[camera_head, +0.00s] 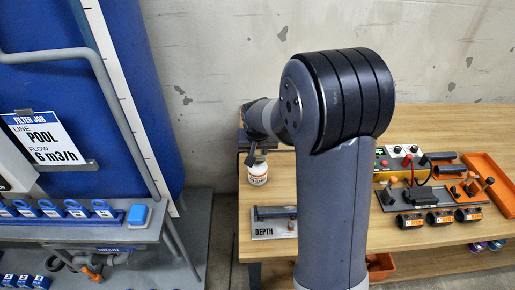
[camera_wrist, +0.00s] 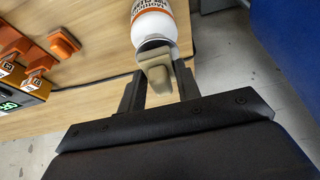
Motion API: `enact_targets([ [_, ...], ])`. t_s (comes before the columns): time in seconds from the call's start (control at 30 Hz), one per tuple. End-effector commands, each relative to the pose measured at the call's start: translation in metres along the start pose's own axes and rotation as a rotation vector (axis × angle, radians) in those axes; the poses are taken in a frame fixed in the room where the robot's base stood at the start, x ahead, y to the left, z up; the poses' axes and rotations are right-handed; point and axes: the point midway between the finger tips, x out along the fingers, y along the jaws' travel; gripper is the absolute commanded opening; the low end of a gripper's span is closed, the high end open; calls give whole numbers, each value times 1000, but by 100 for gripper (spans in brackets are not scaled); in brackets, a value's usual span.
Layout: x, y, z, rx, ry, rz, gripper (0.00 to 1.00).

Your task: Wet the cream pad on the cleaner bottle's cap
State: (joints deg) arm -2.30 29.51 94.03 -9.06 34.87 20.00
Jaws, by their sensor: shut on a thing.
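My gripper (camera_wrist: 157,84) is shut on the cream pad (camera_wrist: 158,74), a small block between its two dark fingers in the wrist view. The cleaner bottle (camera_wrist: 155,24), white with an orange-trimmed label, is just beyond the fingertips. The pad overlaps its dark cap (camera_wrist: 151,44) in the picture; I cannot tell whether they touch. In the head view the bottle (camera_head: 258,174) stands upright near the bench's left edge, with my gripper (camera_head: 250,152) at its top. The pad cannot be made out clearly there, and my arm hides part of the bench.
A tray marked DEPTH (camera_head: 273,222) lies in front of the bottle. Black pipe pieces (camera_head: 440,218), a tool board (camera_head: 428,197) and an orange tray (camera_head: 490,180) lie to the right on the wooden bench (camera_head: 430,118). A blue tank (camera_head: 125,90) stands left, across a gap.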

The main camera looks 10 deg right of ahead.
Motion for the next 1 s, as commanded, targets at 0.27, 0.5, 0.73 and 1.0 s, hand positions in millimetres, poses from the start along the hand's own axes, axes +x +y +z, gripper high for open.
enact_targets([
  [0.27,0,0,0,0,0,0,14],
  [0.5,0,0,0,0,0,0,14],
  [0.73,2,0,1,0,0,0,14],
  [1.0,5,0,2,0,0,0,14],
])
